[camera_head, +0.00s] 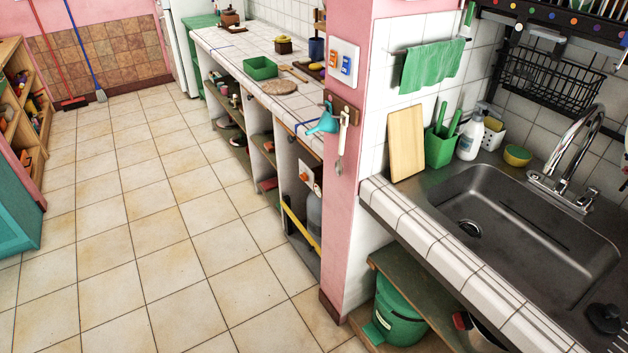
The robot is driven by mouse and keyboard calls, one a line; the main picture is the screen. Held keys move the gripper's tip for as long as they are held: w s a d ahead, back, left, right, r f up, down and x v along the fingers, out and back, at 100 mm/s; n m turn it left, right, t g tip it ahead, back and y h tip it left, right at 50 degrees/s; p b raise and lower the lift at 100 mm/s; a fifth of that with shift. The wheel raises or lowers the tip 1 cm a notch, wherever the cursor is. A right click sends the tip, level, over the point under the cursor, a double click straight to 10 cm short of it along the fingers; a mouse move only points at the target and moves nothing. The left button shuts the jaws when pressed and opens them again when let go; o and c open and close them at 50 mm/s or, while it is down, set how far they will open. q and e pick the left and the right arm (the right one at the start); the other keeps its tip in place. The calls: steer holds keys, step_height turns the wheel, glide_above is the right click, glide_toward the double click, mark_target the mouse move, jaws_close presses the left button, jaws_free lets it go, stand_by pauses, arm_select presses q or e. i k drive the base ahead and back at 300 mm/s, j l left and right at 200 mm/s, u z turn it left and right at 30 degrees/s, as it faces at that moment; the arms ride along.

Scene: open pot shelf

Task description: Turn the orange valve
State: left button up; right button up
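A small orange round knob, which looks like the orange valve (304,175), sits on a white plate at the end of the low shelf unit, in the middle of the head view. It is small in the picture, so its turn position cannot be told. A grey bottle-shaped thing (314,215) stands below it, partly hidden behind a yellow strip (297,222). Neither my left nor my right gripper is in view, and nothing of mine touches the knob.
A pink pillar (347,200) stands just right of the knob. A steel sink (530,225) in a tiled counter fills the right side. A teal cabinet (15,215) is at the left edge. The tiled floor (150,230) between is clear.

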mark_target(304, 177)
steer(key=i+j+z, duration=0.1)
steer(key=z, duration=0.25)
steer(key=i+j+z, duration=0.1)
steer(key=z, duration=0.2)
steer(key=i+j+z, duration=0.1)
steer(key=j, duration=0.2)
steer(key=i+j+z, duration=0.25)
steer(key=j, duration=0.4)
steer(key=i+j+z, duration=0.1)
steer(key=j, duration=0.25)
steer(key=i+j, duration=0.2)
steer(key=j, duration=0.2)
steer(key=i+j, duration=0.2)
steer(key=j, duration=0.2)
